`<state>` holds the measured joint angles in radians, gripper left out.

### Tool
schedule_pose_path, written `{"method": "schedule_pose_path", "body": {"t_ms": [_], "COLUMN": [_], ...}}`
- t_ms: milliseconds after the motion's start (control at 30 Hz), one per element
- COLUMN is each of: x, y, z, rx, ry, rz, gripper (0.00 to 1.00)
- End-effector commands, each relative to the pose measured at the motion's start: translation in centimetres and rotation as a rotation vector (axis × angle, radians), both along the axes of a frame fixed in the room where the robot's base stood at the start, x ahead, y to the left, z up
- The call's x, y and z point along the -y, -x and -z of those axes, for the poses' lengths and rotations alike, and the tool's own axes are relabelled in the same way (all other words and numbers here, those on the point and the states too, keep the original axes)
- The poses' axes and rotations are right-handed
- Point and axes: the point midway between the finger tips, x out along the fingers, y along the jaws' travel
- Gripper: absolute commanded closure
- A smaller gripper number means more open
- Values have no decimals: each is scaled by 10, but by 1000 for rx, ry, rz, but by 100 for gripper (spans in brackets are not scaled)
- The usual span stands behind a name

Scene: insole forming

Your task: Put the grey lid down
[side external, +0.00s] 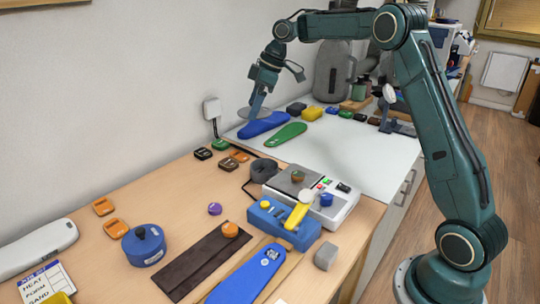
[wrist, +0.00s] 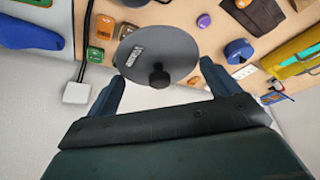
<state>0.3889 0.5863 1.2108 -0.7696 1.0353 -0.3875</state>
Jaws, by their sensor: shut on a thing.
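The grey lid (wrist: 150,42) is a round disc with a dark knob (wrist: 158,76) and a small printed label. My gripper (wrist: 162,73) is shut on it, with one blue finger on each side in the wrist view. In the side external view the lid (side external: 246,113) shows as a thin grey disc at the tip of my gripper (side external: 256,108), near the wall. It appears just above or beside a blue insole (side external: 265,124). I cannot tell whether the lid touches the surface below.
A green insole (side external: 286,134) lies beside the blue one on the pale worktop (side external: 350,150). A white wall box (side external: 212,107) with a cable is close to the left.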

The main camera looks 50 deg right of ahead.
Motion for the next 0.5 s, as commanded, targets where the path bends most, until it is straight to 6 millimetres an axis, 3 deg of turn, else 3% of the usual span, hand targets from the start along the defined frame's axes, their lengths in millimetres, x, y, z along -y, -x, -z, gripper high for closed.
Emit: {"method": "schedule_pose_path", "body": {"t_ms": [300,500], "x": [-66,-86], "y": [10,17], "z": [18,26], "rx": [0,0], "ry": [1,11], "rz": [-43,-56], "gripper": [34,34]}}
